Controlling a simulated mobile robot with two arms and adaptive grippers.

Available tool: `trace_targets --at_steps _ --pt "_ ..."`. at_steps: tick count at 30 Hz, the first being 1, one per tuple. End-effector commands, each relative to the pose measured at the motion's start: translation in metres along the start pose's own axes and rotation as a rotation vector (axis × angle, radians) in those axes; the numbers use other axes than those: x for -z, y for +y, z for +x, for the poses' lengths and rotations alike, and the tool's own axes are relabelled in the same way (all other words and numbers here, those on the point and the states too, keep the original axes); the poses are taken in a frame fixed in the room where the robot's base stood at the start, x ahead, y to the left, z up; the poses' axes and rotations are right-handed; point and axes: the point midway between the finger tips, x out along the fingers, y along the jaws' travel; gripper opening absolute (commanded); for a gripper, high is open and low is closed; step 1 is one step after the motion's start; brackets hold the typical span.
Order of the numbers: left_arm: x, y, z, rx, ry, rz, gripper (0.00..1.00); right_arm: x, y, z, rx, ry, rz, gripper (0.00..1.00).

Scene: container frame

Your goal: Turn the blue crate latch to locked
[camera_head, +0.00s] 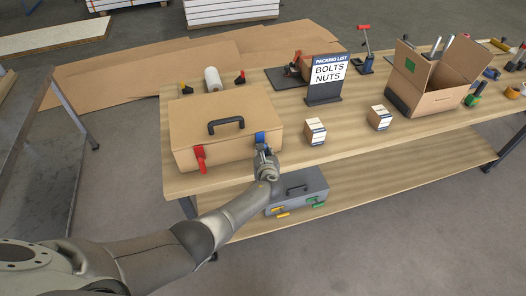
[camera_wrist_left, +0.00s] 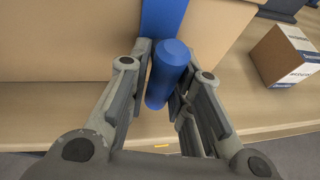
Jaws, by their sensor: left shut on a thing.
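The tan crate (camera_head: 222,111) with a black top handle (camera_head: 226,126) stands on the left end of the wooden workbench. Its front carries a red latch (camera_head: 200,157) at the left and the blue latch (camera_head: 260,138) at the right. In the left wrist view the blue latch's rounded handle (camera_wrist_left: 169,72) points toward the camera and sits between my two fingers. My left gripper (camera_head: 262,152) is shut on this blue handle; it also shows in the left wrist view (camera_wrist_left: 160,80). The fingers hide part of the latch in the head view. My right gripper is not in view.
Small labelled boxes (camera_head: 315,132) stand right of the crate, near a packing list sign (camera_head: 325,82) and an open cardboard box (camera_head: 437,82). A grey case (camera_head: 298,191) with yellow and green latches sits on the shelf below.

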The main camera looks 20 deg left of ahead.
Motion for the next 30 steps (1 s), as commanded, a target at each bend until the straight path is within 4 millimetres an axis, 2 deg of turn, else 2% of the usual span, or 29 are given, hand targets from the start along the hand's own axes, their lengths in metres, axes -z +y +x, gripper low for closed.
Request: trace_targets --at_steps 11,12,16,30 --pt "-0.0017 -0.0029 -0.0004 0.006 -0.003 0.010 0.00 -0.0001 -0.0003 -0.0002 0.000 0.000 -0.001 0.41" --pt "-0.0017 -0.0029 -0.0004 0.006 -0.003 0.009 0.25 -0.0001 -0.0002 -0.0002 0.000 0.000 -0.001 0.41" --pt "-0.0013 -0.0024 -0.0004 0.005 -0.002 0.008 0.41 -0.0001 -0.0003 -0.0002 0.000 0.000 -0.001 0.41" --pt "0.0008 -0.0010 -0.0049 0.002 0.000 0.005 0.41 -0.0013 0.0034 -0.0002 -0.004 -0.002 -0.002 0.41"
